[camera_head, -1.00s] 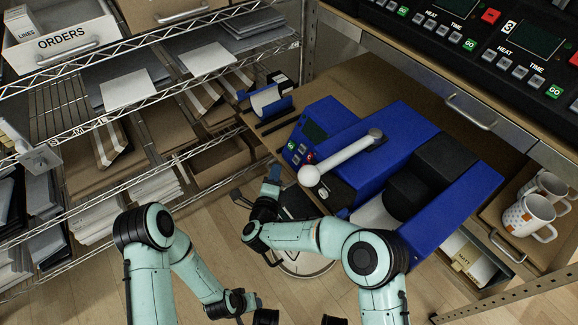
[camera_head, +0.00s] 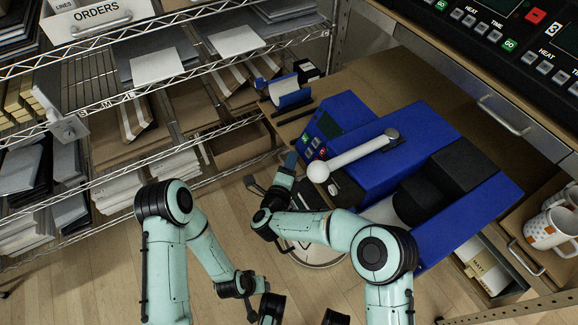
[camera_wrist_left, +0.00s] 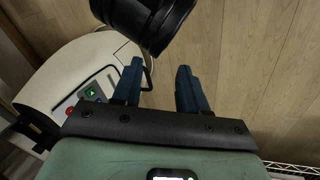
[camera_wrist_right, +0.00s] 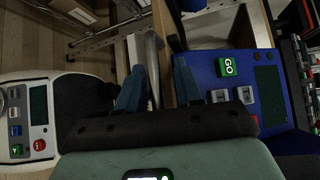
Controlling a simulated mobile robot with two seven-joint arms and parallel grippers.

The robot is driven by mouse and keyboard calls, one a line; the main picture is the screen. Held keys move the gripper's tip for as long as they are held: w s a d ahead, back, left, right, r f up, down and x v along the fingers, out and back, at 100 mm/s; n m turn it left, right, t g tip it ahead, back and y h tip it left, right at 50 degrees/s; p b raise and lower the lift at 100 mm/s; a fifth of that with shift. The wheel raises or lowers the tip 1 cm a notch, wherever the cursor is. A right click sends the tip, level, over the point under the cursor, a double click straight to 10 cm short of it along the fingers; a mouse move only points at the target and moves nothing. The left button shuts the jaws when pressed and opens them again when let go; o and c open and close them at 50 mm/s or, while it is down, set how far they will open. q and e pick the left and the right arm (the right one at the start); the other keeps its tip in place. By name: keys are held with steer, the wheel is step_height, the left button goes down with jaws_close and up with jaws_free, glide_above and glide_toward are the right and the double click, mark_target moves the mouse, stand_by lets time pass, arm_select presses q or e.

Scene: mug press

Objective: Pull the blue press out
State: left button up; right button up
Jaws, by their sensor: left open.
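The blue press (camera_head: 446,135) stands on the counter. It has a blue control panel with a screen, a white lever with a round knob (camera_head: 318,172), and black round parts on its right. My right gripper (camera_head: 287,166) is beside the panel's front left corner, left of the knob. In the right wrist view its fingers (camera_wrist_right: 158,88) are apart with no press part clearly between them, and the blue panel (camera_wrist_right: 275,100) with its GO button is just right of them. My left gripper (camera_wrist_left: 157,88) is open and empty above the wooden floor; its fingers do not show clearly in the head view.
A wire shelf (camera_head: 170,95) with paper stacks and boxes fills the left. White mugs (camera_head: 550,228) stand at the right edge. A drawer handle (camera_head: 513,114) and black control units (camera_head: 500,35) are behind the press. A small blue cradle (camera_head: 287,93) sits on the counter's left part.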

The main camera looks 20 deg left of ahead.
arm_select(q)
steer(key=shift+g+h, duration=0.3)
steer(key=shift+g, duration=0.2)
steer(key=s, duration=0.1)
steer(key=s+d+r+p, duration=0.1)
steer(key=s+r+p, duration=0.1)
steer(key=shift+d+r, duration=0.1)
steer(key=shift+d, duration=0.15)
arm_select(e)
steer(key=s+r, duration=0.2)
steer(key=s, duration=1.1)
steer(key=shift+s, duration=0.1)
